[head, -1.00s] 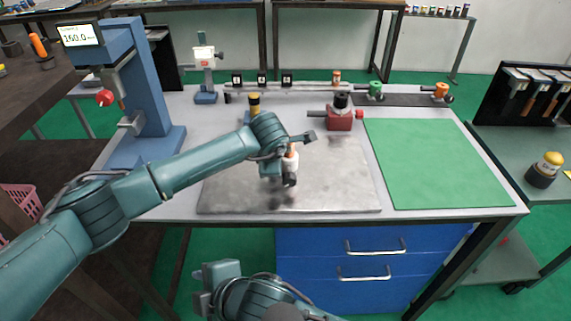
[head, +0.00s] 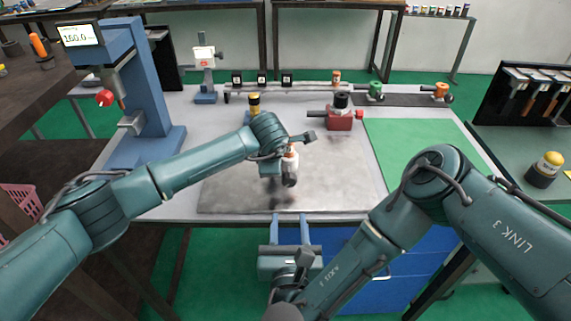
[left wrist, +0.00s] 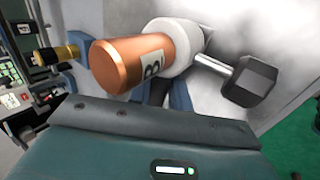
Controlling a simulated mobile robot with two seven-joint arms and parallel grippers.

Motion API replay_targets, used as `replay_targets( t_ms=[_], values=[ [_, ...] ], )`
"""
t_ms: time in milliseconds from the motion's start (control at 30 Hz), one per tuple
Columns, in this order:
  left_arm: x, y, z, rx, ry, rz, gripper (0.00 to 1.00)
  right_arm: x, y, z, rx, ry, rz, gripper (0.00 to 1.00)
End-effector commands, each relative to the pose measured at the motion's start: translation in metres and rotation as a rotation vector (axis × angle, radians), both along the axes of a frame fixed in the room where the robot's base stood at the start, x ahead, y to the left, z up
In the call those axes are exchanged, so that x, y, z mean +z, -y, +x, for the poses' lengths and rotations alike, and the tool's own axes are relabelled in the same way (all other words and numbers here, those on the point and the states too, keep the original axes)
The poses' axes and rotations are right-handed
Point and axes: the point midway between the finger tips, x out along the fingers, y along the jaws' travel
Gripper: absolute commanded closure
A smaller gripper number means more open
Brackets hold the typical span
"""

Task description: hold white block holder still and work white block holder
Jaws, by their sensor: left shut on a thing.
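The white block holder (head: 293,163) stands on the grey metal plate (head: 340,190), partly hidden by my left wrist. In the left wrist view its white body (left wrist: 182,45) carries a copper cylinder (left wrist: 125,62) marked B, and a metal rod with a dark hexagonal knob (left wrist: 249,82) sticks out to the right. My left gripper (left wrist: 160,96) is shut on the holder; its blue fingertips show partly, behind the cylinder. My right gripper (head: 290,226) is open and empty, at the table's front edge, nearer me than the holder and apart from it.
A blue holder with a yellow-and-black cylinder (head: 253,103) stands behind my left wrist. A red holder (head: 340,122) stands at the plate's back right. A green mat (head: 420,135) lies right, partly behind my right arm. A blue gauge stand (head: 150,90) rises at left. The plate's right part is clear.

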Motion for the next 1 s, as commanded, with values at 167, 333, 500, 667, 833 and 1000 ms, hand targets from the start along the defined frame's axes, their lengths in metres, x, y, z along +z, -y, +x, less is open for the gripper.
replay_targets(
  t_ms=[167, 333, 500, 667, 833, 1000],
  values=[
    [-0.005, 0.000, -0.003, 0.000, -0.011, 0.004, 1.00, 0.004, 0.003, 0.012, 0.000, 0.027, -0.017, 0.61],
    [-0.006, 0.000, -0.003, 0.000, -0.011, 0.004, 1.00, 0.004, 0.003, 0.033, -0.001, 0.027, -0.015, 0.61],
    [-0.006, 0.000, -0.003, 0.000, -0.011, 0.004, 1.00, 0.004, 0.003, 0.059, -0.001, 0.026, -0.015, 0.61],
    [-0.006, 0.000, -0.003, 0.000, -0.012, 0.004, 1.00, 0.003, 0.003, 0.083, -0.001, 0.024, -0.015, 0.61],
    [-0.006, 0.000, -0.003, 0.000, -0.012, 0.004, 1.00, 0.003, 0.003, 0.104, 0.000, 0.024, -0.015, 0.61],
    [-0.006, 0.000, -0.003, 0.000, -0.012, 0.004, 1.00, 0.003, 0.003, 0.118, 0.000, 0.021, -0.014, 0.61]
  ],
)
